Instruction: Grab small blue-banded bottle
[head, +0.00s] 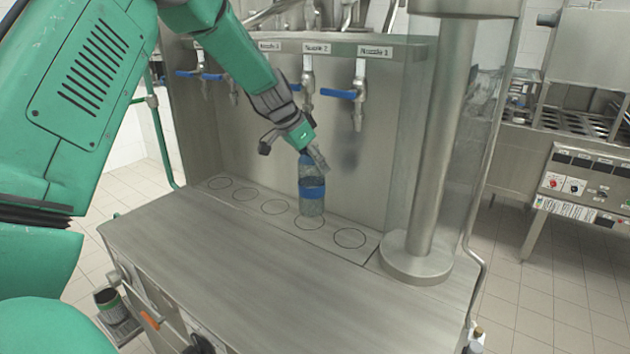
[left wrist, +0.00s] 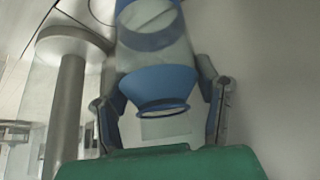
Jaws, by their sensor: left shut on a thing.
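The small blue-banded bottle (head: 311,190) stands upright on a marked circle of the steel ledge, below the nozzle labelled Nozzle 2. It is clear with a blue band round its middle and a blue upper part. My left gripper (head: 312,158) reaches down to its top from the upper left. In the left wrist view the bottle (left wrist: 155,80) lies between the two fingers of my left gripper (left wrist: 162,110), which is shut on its upper part. The fingers hide some of its top in the head view. My right gripper is not in view.
Nozzles with blue handles (head: 339,94) hang on the back panel above the bottle. A thick steel column (head: 440,150) stands to the right on a round base. The steel counter (head: 250,260) in front is clear.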

